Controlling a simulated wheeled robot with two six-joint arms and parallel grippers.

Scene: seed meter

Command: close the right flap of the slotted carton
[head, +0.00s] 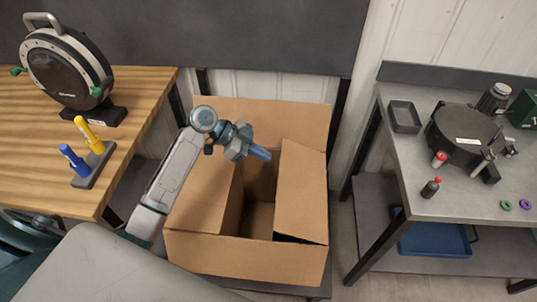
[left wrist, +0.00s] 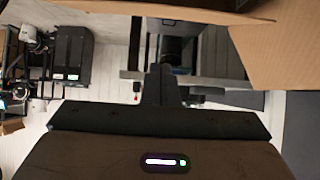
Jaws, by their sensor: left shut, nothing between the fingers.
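In the left wrist view, the gripper (left wrist: 160,82) points away, with cardboard (left wrist: 285,45) at upper right. My right gripper is out of view.
A wooden table (head: 135,90) at left holds a round device (head: 65,65) and a stand with blue and yellow handles (head: 90,155). A grey table (head: 400,165) at right holds a black seed meter (head: 463,135); a blue tray (head: 435,240) lies on its lower shelf.

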